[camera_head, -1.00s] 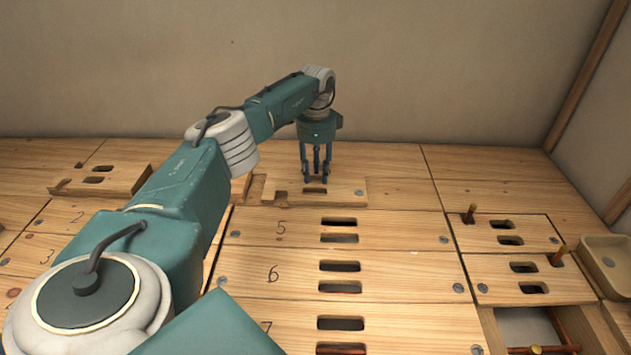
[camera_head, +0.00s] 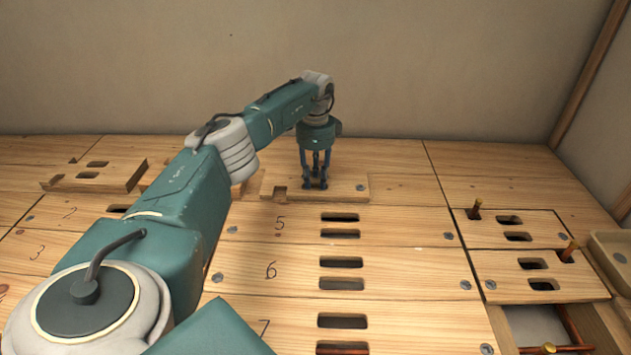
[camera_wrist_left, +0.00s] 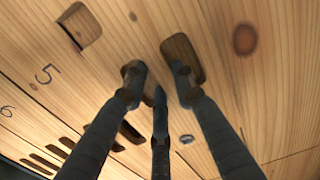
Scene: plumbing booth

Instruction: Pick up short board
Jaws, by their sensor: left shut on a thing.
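The short board (camera_head: 345,187) is a pale wooden piece with a notch at its left end and a screw at its right. It lies at the back of the deck, behind the plank marked 5. My left gripper (camera_head: 316,186) points straight down at the board's middle, its fingers close together and shut on the board at the slots. In the left wrist view the fingertips (camera_wrist_left: 160,85) are at a dark slot in the wood, which they partly cover. I cannot tell how deep they reach. My right gripper is not in view.
The slotted plank 5 (camera_head: 400,227) and plank 6 (camera_head: 400,272) lie in front. Another notched board (camera_head: 122,175) lies at the back left. Copper pipes (camera_head: 475,209) stick up at the right, near a tan tray (camera_head: 612,250) and an open recess.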

